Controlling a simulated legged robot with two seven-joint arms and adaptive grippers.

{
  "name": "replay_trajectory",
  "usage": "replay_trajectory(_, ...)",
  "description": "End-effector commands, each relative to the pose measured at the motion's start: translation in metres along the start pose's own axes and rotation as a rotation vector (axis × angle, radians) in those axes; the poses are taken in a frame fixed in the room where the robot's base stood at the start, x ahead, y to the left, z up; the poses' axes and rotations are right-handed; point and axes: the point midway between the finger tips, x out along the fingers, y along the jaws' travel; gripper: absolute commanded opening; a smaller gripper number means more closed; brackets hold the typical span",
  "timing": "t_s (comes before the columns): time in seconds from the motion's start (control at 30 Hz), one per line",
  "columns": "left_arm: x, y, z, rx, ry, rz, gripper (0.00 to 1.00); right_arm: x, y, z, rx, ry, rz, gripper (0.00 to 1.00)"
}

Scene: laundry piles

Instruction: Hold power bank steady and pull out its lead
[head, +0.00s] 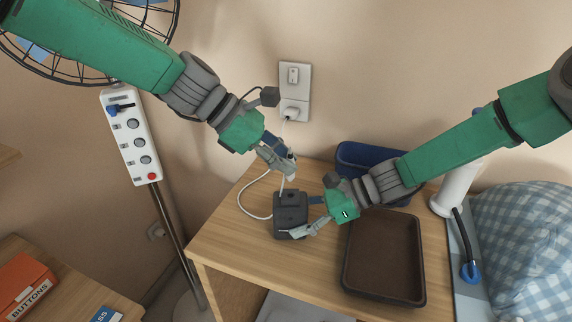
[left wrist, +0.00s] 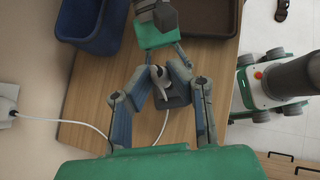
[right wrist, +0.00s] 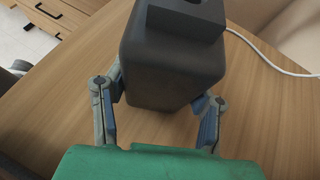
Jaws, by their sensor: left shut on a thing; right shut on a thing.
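The power bank (head: 291,222) is a dark grey box standing on the wooden table, with a raised block on its top. My right gripper (head: 303,216) is shut on its sides; the right wrist view shows the box (right wrist: 172,65) between the fingers. My left gripper (head: 291,168) is above the box, shut on the white plug end of the lead (left wrist: 172,84). The white lead (head: 246,199) loops over the table from the wall socket side.
A brown tray (head: 348,277) lies right of the power bank, with a blue bin (head: 352,150) behind. A wall socket (head: 295,88) is above the table. A white stand (head: 455,190) and checked pillow (head: 520,240) are right. A power strip (head: 131,135) and fan are left.

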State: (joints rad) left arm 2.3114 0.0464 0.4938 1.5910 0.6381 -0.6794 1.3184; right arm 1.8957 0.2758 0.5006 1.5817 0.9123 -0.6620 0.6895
Motion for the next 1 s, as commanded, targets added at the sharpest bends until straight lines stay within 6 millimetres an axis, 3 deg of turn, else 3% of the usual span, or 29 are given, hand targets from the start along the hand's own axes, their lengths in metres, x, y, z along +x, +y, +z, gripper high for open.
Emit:
replay_trajectory(0.6,-0.017,0.0,0.018,0.0,0.0,0.0,0.0,0.0,0.0,-0.001,0.0,0.001,0.001,0.33)
replay_trajectory(1.0,-0.018,0.0,0.019,-0.001,0.0,0.0,0.0,0.0,0.0,-0.001,0.0,0.001,0.001,0.33)
